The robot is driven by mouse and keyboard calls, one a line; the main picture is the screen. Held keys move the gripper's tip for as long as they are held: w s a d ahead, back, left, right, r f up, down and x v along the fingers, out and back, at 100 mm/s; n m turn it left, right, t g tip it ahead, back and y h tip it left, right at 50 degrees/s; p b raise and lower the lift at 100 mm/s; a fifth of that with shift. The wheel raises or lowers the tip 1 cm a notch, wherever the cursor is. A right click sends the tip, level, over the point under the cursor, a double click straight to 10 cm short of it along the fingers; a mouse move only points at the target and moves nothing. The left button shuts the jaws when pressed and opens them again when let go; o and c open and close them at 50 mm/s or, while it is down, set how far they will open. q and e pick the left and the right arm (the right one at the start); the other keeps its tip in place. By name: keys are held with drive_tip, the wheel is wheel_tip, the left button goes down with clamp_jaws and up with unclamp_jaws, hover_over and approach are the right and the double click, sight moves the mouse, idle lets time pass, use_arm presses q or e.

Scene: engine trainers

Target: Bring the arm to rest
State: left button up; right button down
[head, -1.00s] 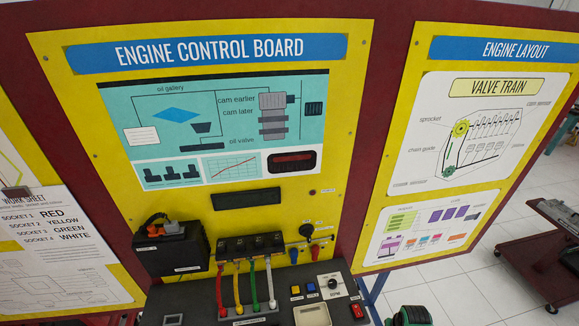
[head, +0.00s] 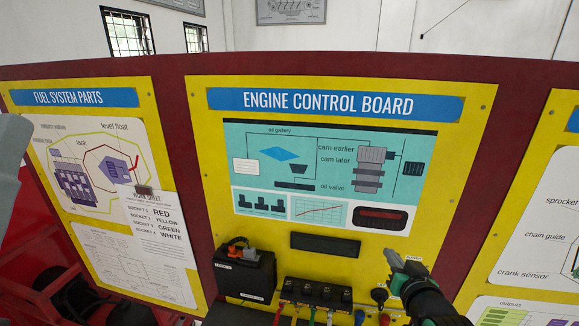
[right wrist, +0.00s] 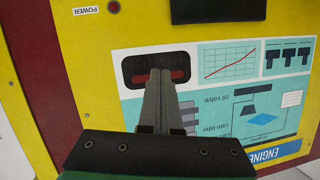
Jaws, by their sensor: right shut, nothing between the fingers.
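My right gripper (head: 398,264) is at the lower right of the engine control board (head: 468,150) in the head view, with its arm coming up from the bottom edge. Its fingers are together and hold nothing. In the right wrist view the shut fingers (right wrist: 160,98) point at the board, and their tips overlap the dark oval with a red bar. I cannot tell whether they touch it. My left gripper is not in view; a grey shape at the left edge is unclear.
A black box with an orange connector (head: 243,270) is mounted low on the board. A socket block (head: 316,293) with coloured plugs is right of it. The fuel system panel (head: 148,90) stands left, with a work sheet (head: 160,225) on it. A round black plug (head: 380,295) is near my right gripper.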

drive_tip(key=s+a+r+n+t+y, duration=0.1)
drive_tip(key=s+a+r+t, duration=0.1)
drive_tip(key=r, duration=0.6)
drive_tip(key=s+a+r+t, duration=0.1)
drive_tip(key=a+r+t, duration=0.15)
drive_tip(key=r, duration=0.45)
drive_tip(key=s+a+r+n+t+y, duration=0.2)
drive_tip(key=s+r+t, duration=0.6)
drive_tip(key=s+r, duration=1.4)
drive_tip(key=shift+s+a+n+y, duration=0.3)
drive_tip(key=shift+s+a+n, duration=0.2)
drive_tip(key=shift+a+n, duration=0.15)
